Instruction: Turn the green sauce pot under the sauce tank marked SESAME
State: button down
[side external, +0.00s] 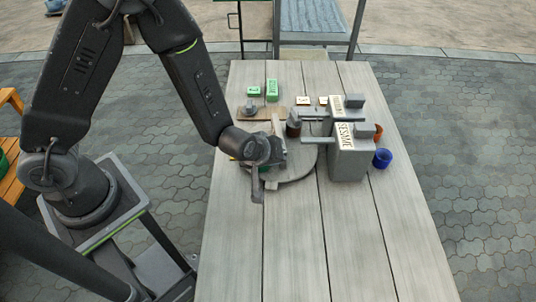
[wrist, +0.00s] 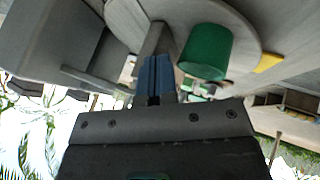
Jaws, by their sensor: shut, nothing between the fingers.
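The tank marked SESAME (side external: 350,150) stands on the table right of a round grey turntable (side external: 300,177), its spout reaching left over the disc. In the wrist view the green sauce pot (wrist: 206,52) sits on the disc (wrist: 245,22), close beside my gripper's fingers. In the side view my wrist and gripper hide the pot. My gripper (wrist: 157,75) has its blue fingers together and empty. They are at a grey bar (wrist: 155,38) by the disc; I cannot tell whether they touch it. In the side view my gripper (side external: 258,183) is at the disc's left front edge.
A second tank (side external: 337,106) stands behind SESAME. A dark brown pot (side external: 293,126) is at the disc's back. A blue cup (side external: 382,158) and an orange cup (side external: 378,133) stand right of the tanks. Green blocks (side external: 272,90) lie farther back. The table's front is clear.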

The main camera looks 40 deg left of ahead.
aim_at(294, 170)
jog(key=shift+w+d, duration=1)
jog(key=shift+d, duration=0.05)
jog(key=shift+w+d, duration=0.3)
jog(key=shift+w, duration=0.3)
jog(key=shift+w+d, duration=0.3)
jog(key=shift+w, duration=0.35)
jog(key=shift+d, duration=0.1)
